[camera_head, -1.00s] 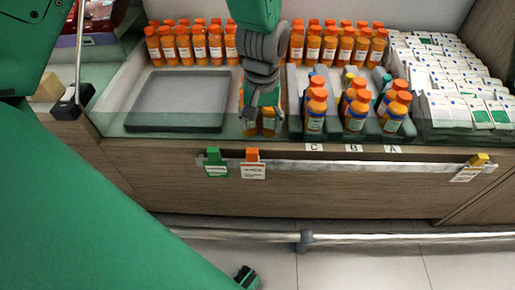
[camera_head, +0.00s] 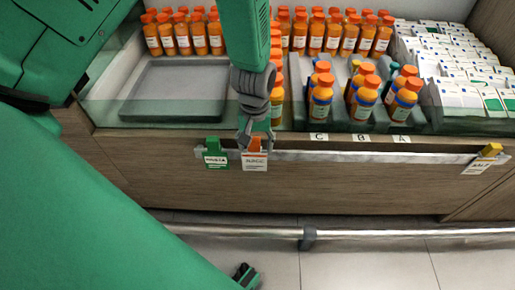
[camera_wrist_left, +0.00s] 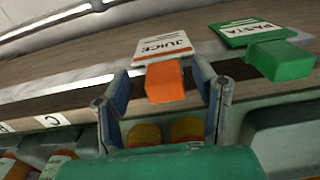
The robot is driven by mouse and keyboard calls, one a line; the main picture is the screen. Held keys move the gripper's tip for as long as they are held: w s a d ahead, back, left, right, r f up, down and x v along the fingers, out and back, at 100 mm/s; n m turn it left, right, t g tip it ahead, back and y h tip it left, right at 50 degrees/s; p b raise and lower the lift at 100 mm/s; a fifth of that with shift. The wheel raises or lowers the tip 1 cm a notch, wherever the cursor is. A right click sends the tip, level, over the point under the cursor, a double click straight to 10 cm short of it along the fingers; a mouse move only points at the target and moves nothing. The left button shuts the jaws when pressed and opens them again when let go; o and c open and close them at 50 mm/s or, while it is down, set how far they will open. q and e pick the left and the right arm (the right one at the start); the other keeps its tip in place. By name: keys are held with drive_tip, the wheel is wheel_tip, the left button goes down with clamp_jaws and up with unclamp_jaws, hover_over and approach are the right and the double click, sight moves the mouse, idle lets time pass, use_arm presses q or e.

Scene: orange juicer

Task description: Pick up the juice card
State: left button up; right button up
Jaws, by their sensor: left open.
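The juice card (camera_head: 255,162) is a white tag with an orange clip (camera_head: 255,145), hanging on the rail along the front of the counter. In the left wrist view the juice card (camera_wrist_left: 162,46) reads JUICE, and its orange clip (camera_wrist_left: 165,82) lies between the two fingers. My left gripper (camera_head: 256,141) is open at the clip, with one finger on each side; in the left wrist view the gripper (camera_wrist_left: 162,78) shows gaps beside the clip. The green pasta card (camera_head: 215,158) hangs just left of the juice card and shows in the left wrist view (camera_wrist_left: 250,33).
Behind the rail, orange bottles (camera_head: 320,100) stand in rows beside an empty grey tray (camera_head: 175,92). White cartons (camera_head: 460,75) fill the right side. A yellow-clipped card (camera_head: 485,160) hangs at the rail's right end. A metal bar (camera_head: 390,233) runs below.

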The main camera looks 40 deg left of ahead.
use_arm(q)
drive_tip(key=shift+a+f, duration=0.25)
drive_tip(key=shift+a, duration=0.5)
drive_tip(key=c, duration=0.3)
drive_tip(key=shift+d, duration=0.15)
drive_tip(key=c, duration=0.7)
drive_tip(key=shift+s+d+r, duration=0.1)
drive_tip(key=shift+d+r, duration=0.15)
drive_tip(key=shift+d, duration=0.6)
drive_tip(key=shift+c, duration=1)
drive_tip(key=shift+a+r, duration=0.25)
drive_tip(key=shift+a, duration=0.2)
drive_tip(key=shift+a+r+p, duration=0.15)
drive_tip(key=shift+r+p, duration=0.2)
drive_tip(key=shift+r, duration=0.25)
drive_tip(key=shift+a+r+p, duration=0.15)
drive_tip(key=shift+r+p, duration=0.2)
drive_tip(key=shift+r, duration=0.2)
wheel_tip(320, 180, up, 15)
drive_tip(key=p, duration=0.4)
drive_tip(key=shift+d+p, duration=0.4)
drive_tip(key=shift+d, duration=0.05)
use_arm(e)
wheel_tip(320, 180, up, 6)
drive_tip(key=shift+a+r, duration=0.15)
drive_tip(key=shift+a, duration=0.05)
